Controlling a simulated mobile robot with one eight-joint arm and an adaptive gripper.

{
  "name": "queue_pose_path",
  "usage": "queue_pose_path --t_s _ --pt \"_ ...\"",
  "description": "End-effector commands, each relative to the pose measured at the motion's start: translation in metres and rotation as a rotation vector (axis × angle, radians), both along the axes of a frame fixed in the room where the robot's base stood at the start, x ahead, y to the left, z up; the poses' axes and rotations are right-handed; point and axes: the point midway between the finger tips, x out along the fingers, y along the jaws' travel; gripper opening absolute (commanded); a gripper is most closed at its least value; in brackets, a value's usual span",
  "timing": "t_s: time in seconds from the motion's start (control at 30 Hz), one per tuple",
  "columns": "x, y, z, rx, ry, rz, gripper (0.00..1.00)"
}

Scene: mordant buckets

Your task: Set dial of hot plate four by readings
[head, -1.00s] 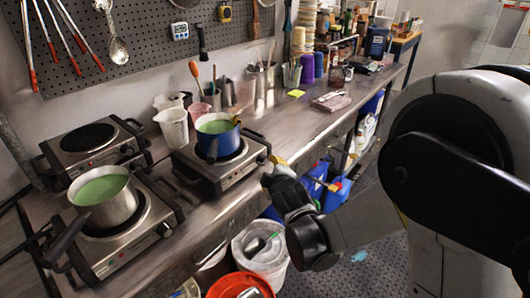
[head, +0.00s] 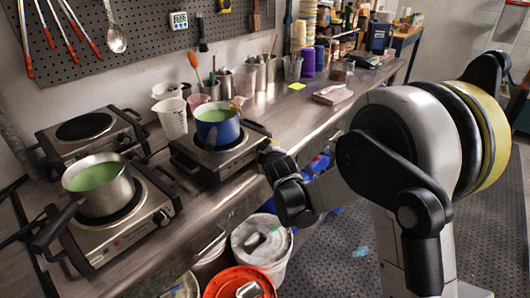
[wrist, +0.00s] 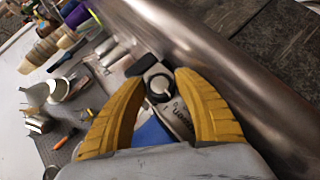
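The right hot plate (head: 184,150) stands near the counter's front edge with a blue pot (head: 208,134) of green liquid on it. Its black dial with a pale ring (wrist: 158,88) shows in the wrist view between my gripper's yellow fingertips (wrist: 160,76). The fingers are apart, with visible room on both sides of the dial; I cannot tell how near they are in depth. In the head view my arm's dark end covers the plate's front right corner and hides the dial. The dial's setting is too small to read. No hot plate number is legible.
A front left hot plate (head: 142,232) bears a steel pot (head: 113,196) of green liquid. An empty hot plate (head: 100,150) stands behind it. Jugs and cups crowd the back. A digital display (head: 179,20) hangs on the pegboard, unreadable. Buckets (head: 262,245) stand below the counter.

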Motion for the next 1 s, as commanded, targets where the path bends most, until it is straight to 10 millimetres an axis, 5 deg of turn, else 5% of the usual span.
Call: queue_pose_path --t_s 0.03,0.1,0.57,1.0 --pt "-0.0001 0.0000 0.0000 0.000 0.000 0.000 0.19" --pt "-0.0001 -0.0001 0.0000 0.000 0.000 0.000 0.01" --pt "0.0003 -0.0005 0.0019 0.028 0.033 -0.001 0.01" --pt "0.0012 -0.0016 0.0047 0.226 0.288 -0.002 0.01"
